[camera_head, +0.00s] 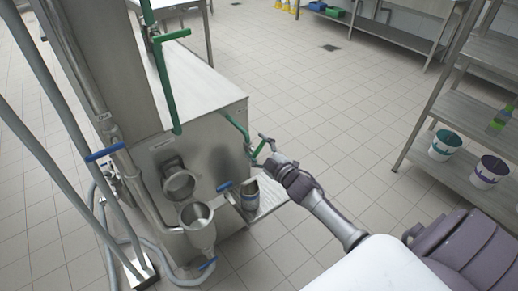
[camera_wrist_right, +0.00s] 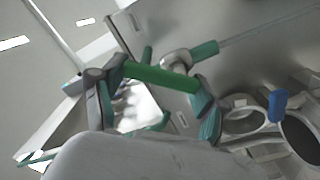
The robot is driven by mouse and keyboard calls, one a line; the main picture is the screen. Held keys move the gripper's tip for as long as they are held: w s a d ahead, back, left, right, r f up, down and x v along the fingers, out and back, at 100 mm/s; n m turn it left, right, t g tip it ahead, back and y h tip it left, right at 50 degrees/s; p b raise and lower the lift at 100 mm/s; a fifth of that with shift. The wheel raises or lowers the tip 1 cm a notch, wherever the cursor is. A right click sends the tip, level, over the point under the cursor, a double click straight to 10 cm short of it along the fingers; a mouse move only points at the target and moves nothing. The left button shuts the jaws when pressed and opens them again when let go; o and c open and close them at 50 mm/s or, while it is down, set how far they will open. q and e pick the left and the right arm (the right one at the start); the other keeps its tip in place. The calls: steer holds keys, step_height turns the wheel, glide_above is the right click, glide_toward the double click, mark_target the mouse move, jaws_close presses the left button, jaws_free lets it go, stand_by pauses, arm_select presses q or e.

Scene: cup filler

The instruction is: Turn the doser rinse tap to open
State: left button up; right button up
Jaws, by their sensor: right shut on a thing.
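The green lever of the doser rinse tap (camera_wrist_right: 160,78) crosses the middle of the right wrist view, between the fingers of my right gripper (camera_wrist_right: 152,88). My right gripper (camera_head: 262,148) is at the right side of the steel machine in the head view, shut on the green lever. The fingers hide part of the lever, and its exact angle is hard to tell in the head view. A green pipe (camera_head: 236,126) runs along the machine's side near the gripper. My left gripper is not in view.
The steel machine (camera_head: 205,95) carries a funnel (camera_head: 197,222), a round opening (camera_head: 180,184) and blue-handled valves (camera_head: 103,154). A steel cup-like container (camera_head: 249,194) stands below the gripper. A shelf with buckets (camera_head: 445,145) is at the right. Tiled floor between is clear.

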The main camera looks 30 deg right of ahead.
steer(key=n, duration=0.2)
steer(key=n+b, duration=0.1)
steer(key=shift+a+n, duration=0.35)
steer(key=shift+n, duration=0.05)
steer(key=n, duration=0.2)
steer(key=n+b, duration=0.1)
steer(key=n, duration=0.1)
steer(key=shift+a, duration=0.35)
steer(key=shift+f+n, duration=0.1)
steer(key=shift+n, duration=0.3)
steer(key=o, duration=1.2)
steer(key=shift+s, duration=0.1)
steer(key=s, duration=1.2)
steer(key=shift+d, duration=0.4)
